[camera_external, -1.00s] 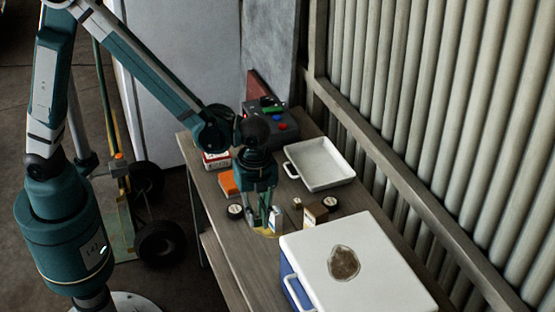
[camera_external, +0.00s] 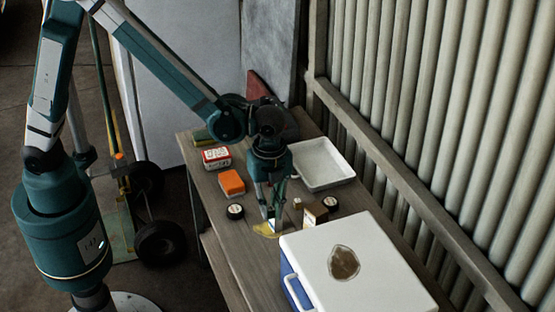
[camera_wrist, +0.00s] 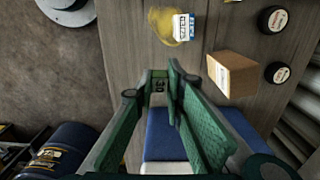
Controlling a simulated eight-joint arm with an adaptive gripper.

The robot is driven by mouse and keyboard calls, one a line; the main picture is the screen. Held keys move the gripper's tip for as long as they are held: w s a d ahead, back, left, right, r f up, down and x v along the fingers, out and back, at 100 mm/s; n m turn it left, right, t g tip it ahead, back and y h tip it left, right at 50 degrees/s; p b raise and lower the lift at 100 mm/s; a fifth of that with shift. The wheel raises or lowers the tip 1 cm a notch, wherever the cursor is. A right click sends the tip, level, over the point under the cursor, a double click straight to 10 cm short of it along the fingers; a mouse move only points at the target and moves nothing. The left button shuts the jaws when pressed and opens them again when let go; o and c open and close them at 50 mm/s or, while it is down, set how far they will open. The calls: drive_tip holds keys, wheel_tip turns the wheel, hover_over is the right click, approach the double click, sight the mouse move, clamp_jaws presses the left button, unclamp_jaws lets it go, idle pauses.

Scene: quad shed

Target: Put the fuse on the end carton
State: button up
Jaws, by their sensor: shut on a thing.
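My gripper (camera_wrist: 162,82) is shut on the fuse (camera_wrist: 158,86), a small green piece marked "30" between the fingertips in the wrist view. In the external view my gripper (camera_external: 270,214) is over the table, and the fuse cannot be made out clearly there. A small white and blue carton (camera_wrist: 183,27) sits by a yellow stain, ahead of the fingers and apart from them. A brown carton (camera_wrist: 232,75) stands to the right of the fingers; it also shows in the external view (camera_external: 314,212). I cannot tell which carton is the end one.
A white-lidded blue cooler (camera_external: 350,255) fills the table's near end. A white tray (camera_external: 322,165) lies behind my gripper. An orange block (camera_external: 232,182), a red and white box (camera_external: 217,157) and a black round tin (camera_external: 235,211) stand to the left. A ribbed wall borders the right.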

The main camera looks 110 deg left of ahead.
drive_tip(key=w+a+r+p, duration=0.9)
drive_tip(key=w, duration=0.2)
drive_tip(key=shift+r+p, duration=0.3)
drive_tip(key=shift+p, duration=0.05)
drive_tip(key=shift+a+f, duration=0.1)
hover_over(317, 208)
drive_tip(key=shift+f, duration=3.05)
drive_tip(key=shift+f+p, duration=0.3)
drive_tip(key=shift+f, duration=1.55)
drive_tip(key=shift+f, duration=0.15)
